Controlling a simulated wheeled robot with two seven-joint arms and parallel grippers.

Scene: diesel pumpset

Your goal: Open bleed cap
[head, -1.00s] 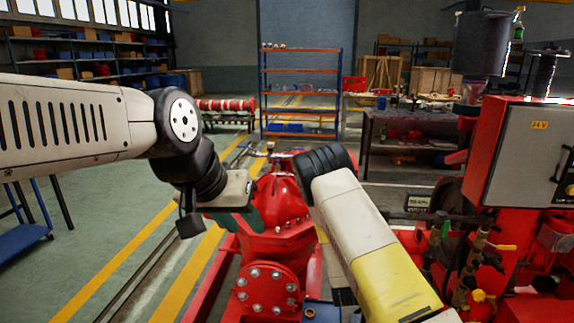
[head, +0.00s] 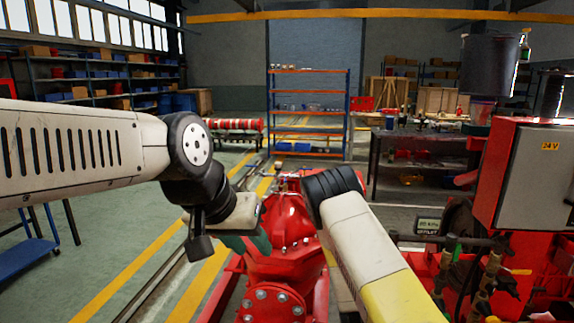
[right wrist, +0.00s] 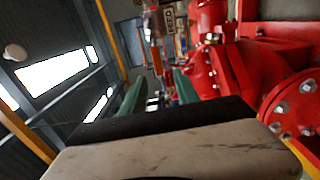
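The red pump (head: 290,238) with bolted flanges stands in the lower middle of the head view, between my two arms. I cannot surely pick out the bleed cap; a small pale fitting (right wrist: 211,39) shows on the red casing in the right wrist view. My left gripper (head: 260,242), with green fingers, is at the left side of the pump in the head view; its opening is hidden. My right gripper (right wrist: 157,92) shows two green fingers apart with nothing visibly held, alongside the red casing. In the head view my right wrist hides it.
A control cabinet (head: 535,178) and red machinery with valves stand close on the right. A workbench (head: 420,145) and an orange and blue shelf (head: 309,110) are behind. Green floor with yellow lines lies open on the left.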

